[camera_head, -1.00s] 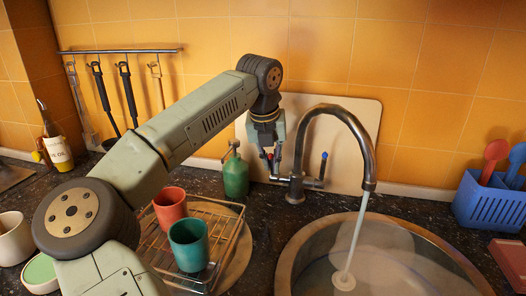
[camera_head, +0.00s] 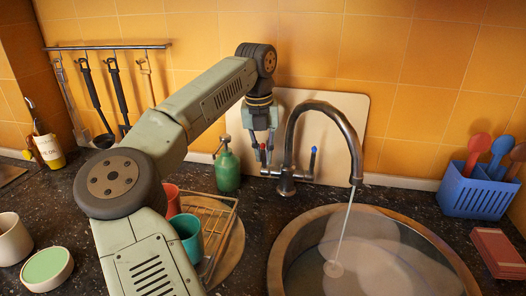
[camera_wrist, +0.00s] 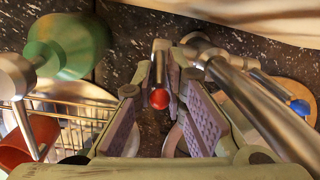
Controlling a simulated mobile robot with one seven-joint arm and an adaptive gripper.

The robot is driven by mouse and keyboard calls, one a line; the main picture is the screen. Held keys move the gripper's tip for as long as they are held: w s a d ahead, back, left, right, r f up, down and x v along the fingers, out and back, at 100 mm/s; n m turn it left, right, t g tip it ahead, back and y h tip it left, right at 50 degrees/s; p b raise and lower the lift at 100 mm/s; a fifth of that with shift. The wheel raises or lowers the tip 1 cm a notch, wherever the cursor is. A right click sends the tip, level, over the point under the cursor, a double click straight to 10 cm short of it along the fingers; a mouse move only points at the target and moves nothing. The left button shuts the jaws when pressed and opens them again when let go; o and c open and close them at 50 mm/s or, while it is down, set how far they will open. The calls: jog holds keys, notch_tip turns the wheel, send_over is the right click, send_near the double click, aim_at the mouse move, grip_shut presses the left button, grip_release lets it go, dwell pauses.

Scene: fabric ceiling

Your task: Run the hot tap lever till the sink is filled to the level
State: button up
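The tap (camera_head: 322,108) is a metal gooseneck behind the sink, with a thin stream of water (camera_head: 345,232) falling from its spout. The round metal sink (camera_head: 285,250) has pale water (camera_head: 372,262) in it; the level against any mark cannot be told. The red-tipped hot lever (camera_wrist: 159,98) lies between my gripper's fingers in the wrist view. My gripper (camera_head: 263,152) is open, pointing down around the lever, one pad on each side. Whether a pad touches it is unclear. The blue-tipped lever (camera_head: 313,151) is on the tap's right side, also in the wrist view (camera_wrist: 300,107).
A green bottle (camera_head: 227,169) stands just left of the tap. A wire rack (camera_head: 218,213) with a red cup (camera_head: 172,201) and a teal cup (camera_head: 188,235) lies in front. A pale board (camera_head: 335,130) leans behind the tap. A blue utensil basket (camera_head: 475,195) stands right.

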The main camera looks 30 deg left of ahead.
jog(key=o, duration=0.4)
jog(key=shift+r, duration=0.15)
notch_tip(320, 180, up, 12)
jog(key=s, duration=0.1)
jog(key=shift+s+a, duration=0.15)
jog(key=shift+f, duration=0.2)
jog(key=shift+c, duration=0.3)
